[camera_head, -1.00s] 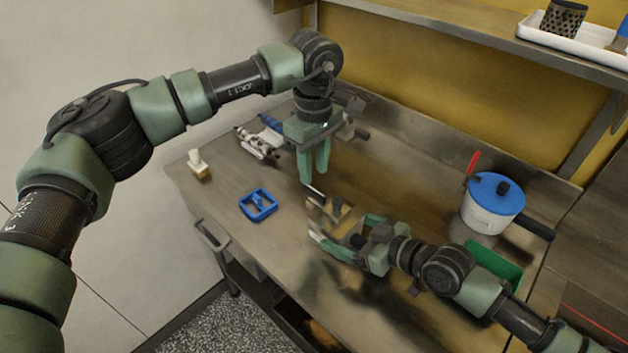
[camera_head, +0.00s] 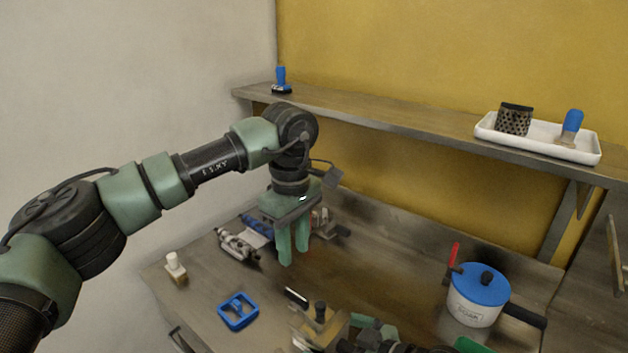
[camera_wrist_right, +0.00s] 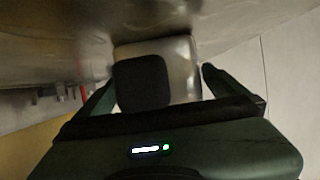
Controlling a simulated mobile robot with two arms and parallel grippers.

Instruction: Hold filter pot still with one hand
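I cannot tell for certain which object is the filter pot. A white pot (camera_head: 474,310) with a blue lid (camera_head: 481,283), a black knob and a dark handle stands on the bench at the right, untouched. My right gripper (camera_wrist_right: 160,90) has its fingers apart, one on each side of a pale metallic block with a dark square top (camera_wrist_right: 142,83); I cannot make out contact. That block looks like the black-knobbed piece (camera_head: 320,316) near the head view's bottom edge, where the right gripper is mostly cut off. My left gripper (camera_head: 293,255) points down, fingers close together and empty.
On the bench are a blue frame (camera_head: 238,311), a small white-topped bottle (camera_head: 176,268) and a grey tool (camera_head: 238,245). Above runs a shelf (camera_head: 400,123) with a white tray (camera_head: 560,150), holding a perforated dark cup (camera_head: 514,119) and a blue-handled brush (camera_head: 571,124).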

